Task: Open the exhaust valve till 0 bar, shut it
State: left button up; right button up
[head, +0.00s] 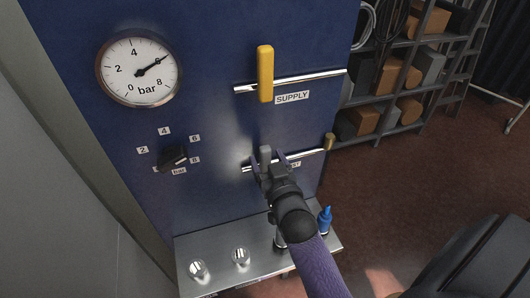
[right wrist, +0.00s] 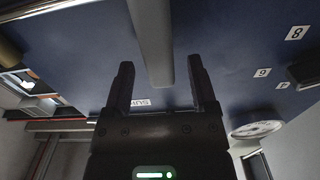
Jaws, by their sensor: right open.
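The round pressure gauge (head: 122,73) on the blue panel has its needle at about 6 bar. The lower pipe carries the exhaust valve, and its label (head: 295,164) is partly hidden by my right gripper. My right gripper (head: 265,157) is open in front of this pipe. A grey bar-shaped handle (right wrist: 152,40) reaches between its spread fingers in the right wrist view, with gaps on both sides. The supply valve's yellow handle (head: 265,73) stands upright, across the upper pipe. My left gripper is not in view.
A black knob (head: 172,157) with number labels sits at the panel's lower left. A metal ledge (head: 220,276) below holds clear cups (head: 240,256) and a blue bottle (head: 324,220), close under my right arm. Shelves with boxes (head: 390,75) stand at the right.

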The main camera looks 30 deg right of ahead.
jog(key=shift+x, duration=1)
grip_shut()
dwell(0.7)
